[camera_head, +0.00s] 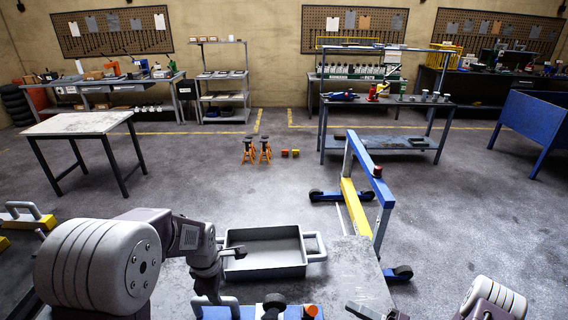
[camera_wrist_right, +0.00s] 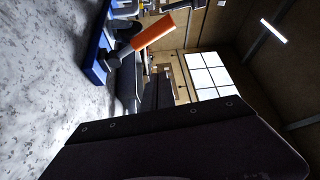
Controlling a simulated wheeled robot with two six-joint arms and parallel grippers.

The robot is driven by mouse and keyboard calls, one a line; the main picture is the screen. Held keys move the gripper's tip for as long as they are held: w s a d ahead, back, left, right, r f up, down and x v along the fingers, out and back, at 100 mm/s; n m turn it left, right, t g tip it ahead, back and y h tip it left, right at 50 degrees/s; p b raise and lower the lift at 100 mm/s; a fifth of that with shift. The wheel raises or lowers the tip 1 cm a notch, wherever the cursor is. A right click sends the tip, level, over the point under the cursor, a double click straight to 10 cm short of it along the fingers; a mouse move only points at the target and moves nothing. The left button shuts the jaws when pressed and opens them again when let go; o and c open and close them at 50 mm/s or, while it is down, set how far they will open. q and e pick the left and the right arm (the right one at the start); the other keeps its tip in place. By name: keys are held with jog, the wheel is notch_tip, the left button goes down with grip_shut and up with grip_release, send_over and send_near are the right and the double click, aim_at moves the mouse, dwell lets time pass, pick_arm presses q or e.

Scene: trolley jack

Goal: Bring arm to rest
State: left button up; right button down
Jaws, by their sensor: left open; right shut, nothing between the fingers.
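My left gripper (camera_head: 240,251) is open beside the left end of a grey tray (camera_head: 262,270), close to its left handle; whether it touches the tray is not clear. My right gripper (camera_head: 372,311) is shut and empty at the bottom edge of the head view, low over the grey worktop (camera_head: 358,268). Its dark body fills the lower part of the right wrist view. A blue item with black and orange parts, perhaps the trolley jack (camera_head: 240,313), is cut off at the bottom of the head view. A blue and orange item (camera_wrist_right: 153,32) also shows in the right wrist view.
A blue and yellow wheeled frame (camera_head: 372,185) stands beyond the worktop. Two orange jack stands (camera_head: 257,152) are on the floor behind. A light-topped table (camera_head: 82,124) stands at left and a shelf bench (camera_head: 385,140) at back. Open floor lies between them.

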pick_arm(q)
jog(key=shift+r, duration=0.2)
pick_arm(e)
jog(key=shift+a, duration=0.1)
jog(key=a+r+n+g, duration=0.6)
jog(key=a+r, duration=0.1)
jog(key=s+a+r+n+g, duration=0.1)
jog(key=a+r+n+g, duration=0.2)
jog(key=a+r, duration=0.1)
jog(key=shift+a+r+n, duration=0.1)
jog(key=shift+r+n, duration=0.15)
jog(key=shift+n, duration=0.05)
jog(key=s+a+n+g+h, duration=0.3)
jog(key=s+g+h, duration=0.2)
jog(key=s+h, duration=0.6)
pick_arm(q)
jog(key=s+f+m+g, duration=0.1)
jog(key=s+m, duration=1.2)
jog(key=m, duration=0.5)
jog(key=shift+s+a, duration=0.2)
jog(key=shift+s, duration=0.1)
pick_arm(e)
jog(key=d+f+m+t+h, duration=0.2)
jog(key=d+m+t, duration=0.1)
jog(key=d, duration=0.3)
jog(key=w+d+f+m+t+h, duration=0.1)
jog(key=d+f+m+t+h, duration=0.2)
jog(key=d+m, duration=0.2)
jog(key=shift+d+m, duration=0.3)
jog(key=shift+d, duration=0.35)
